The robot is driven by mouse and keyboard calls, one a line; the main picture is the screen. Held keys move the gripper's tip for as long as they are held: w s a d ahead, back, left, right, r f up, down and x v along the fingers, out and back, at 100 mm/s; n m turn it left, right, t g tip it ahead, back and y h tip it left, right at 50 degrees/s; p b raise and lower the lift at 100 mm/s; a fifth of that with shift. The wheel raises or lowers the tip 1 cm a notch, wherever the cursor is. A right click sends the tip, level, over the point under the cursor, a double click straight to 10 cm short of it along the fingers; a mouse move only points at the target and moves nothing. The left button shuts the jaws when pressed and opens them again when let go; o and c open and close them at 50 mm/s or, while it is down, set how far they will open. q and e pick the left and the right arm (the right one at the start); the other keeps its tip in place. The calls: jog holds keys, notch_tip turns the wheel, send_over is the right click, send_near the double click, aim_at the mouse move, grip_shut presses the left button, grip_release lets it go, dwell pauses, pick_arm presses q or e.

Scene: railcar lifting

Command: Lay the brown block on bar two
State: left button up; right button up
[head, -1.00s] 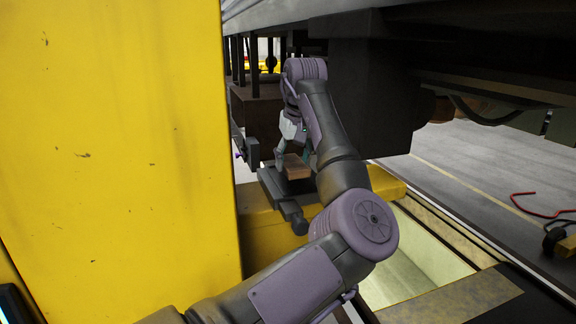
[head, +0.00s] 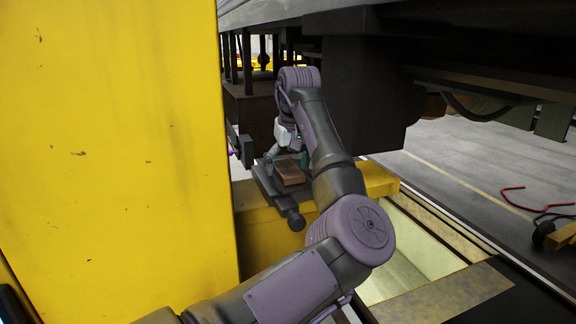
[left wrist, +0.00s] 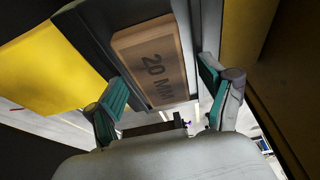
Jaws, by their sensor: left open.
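The brown block (head: 291,173) lies flat on a dark grey bar (head: 287,206) that rests on the yellow beam. The block also shows in the left wrist view (left wrist: 156,62), with "20 MM" marked on its face, against the dark bar (left wrist: 92,35). My left gripper (head: 287,161) is open over the block. In the left wrist view my left gripper (left wrist: 162,88) has its two teal-padded fingers apart, one to each side of the block's near end, with gaps showing. No number shows on the bar. My right gripper is not in view.
A large yellow column (head: 115,150) fills the left. The yellow beam (head: 258,228) carries the bar. Dark railcar underframe (head: 362,95) hangs close to the right of my arm. An open pit (head: 415,250) lies at the right, and a red cable (head: 515,199) lies on the floor beyond.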

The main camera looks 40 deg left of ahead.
aim_at(291, 173)
pick_arm(q)
jog(key=shift+r, duration=0.2)
jog(key=b+v, duration=0.2)
jog(key=v, duration=0.4)
jog(key=shift+d+r+b, duration=0.1)
jog(key=shift+r+b, duration=0.1)
jog(key=shift+b, duration=0.15)
jog(key=shift+s+d+r, duration=0.15)
jog(key=shift+r, duration=0.25)
jog(key=shift+f, duration=0.1)
